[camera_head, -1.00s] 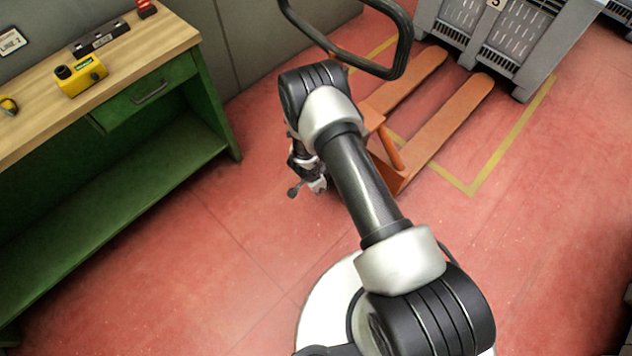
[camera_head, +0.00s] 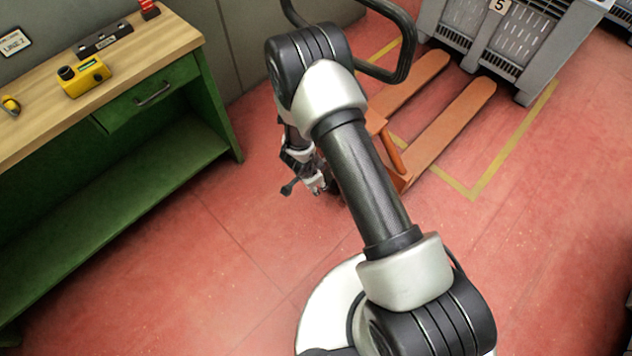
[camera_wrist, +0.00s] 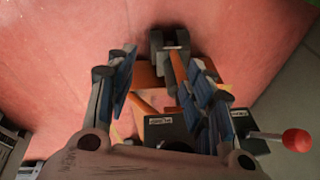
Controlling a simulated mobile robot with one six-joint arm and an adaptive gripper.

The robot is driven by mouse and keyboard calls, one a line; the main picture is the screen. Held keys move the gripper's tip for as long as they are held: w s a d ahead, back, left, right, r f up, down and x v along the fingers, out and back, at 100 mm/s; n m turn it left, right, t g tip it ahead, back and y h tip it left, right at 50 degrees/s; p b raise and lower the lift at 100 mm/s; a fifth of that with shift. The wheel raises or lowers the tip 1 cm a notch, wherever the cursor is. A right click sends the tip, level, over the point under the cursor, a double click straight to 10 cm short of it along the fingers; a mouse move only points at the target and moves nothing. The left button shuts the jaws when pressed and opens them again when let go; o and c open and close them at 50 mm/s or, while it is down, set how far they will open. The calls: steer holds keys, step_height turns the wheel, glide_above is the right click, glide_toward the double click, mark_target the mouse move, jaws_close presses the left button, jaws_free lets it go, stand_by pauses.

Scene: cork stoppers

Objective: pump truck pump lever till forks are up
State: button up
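The orange pump truck has two forks (camera_head: 452,115) low over the floor, running toward a grey crate, and a black loop handle (camera_head: 399,60). My arm hides much of its pump end. A dark pedal-like part (camera_head: 289,188) shows beside my gripper (camera_head: 318,186). In the wrist view my gripper (camera_wrist: 162,95) has its blue-grey fingers apart. A dark rod with a grey block (camera_wrist: 169,40) at its end lies beyond them, close to the right finger; I cannot tell whether they touch. A lever with a red ball knob (camera_wrist: 296,140) sticks out to the right from a dark labelled body (camera_wrist: 168,128).
A green workbench (camera_head: 120,165) with a wooden top stands at left, bearing a yellow device (camera_head: 83,77). The grey crate (camera_head: 535,45) stands at the back right. Yellow floor tape (camera_head: 515,140) borders the forks. Red floor between bench and my base is clear.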

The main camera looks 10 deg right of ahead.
steer(key=shift+v, duration=1.7)
steer(key=w+d+p+v, duration=0.1)
steer(key=p+v, duration=0.7)
steer(key=v, duration=0.1)
steer(key=w+d+r+p+v, duration=0.1)
steer(key=d+p+v, duration=0.1)
steer(key=p+v, duration=0.7)
steer(key=shift+d+r+p, duration=0.15)
steer(key=shift+r+p, duration=0.15)
steer(key=shift+r, duration=0.45)
steer(key=shift+w, duration=0.15)
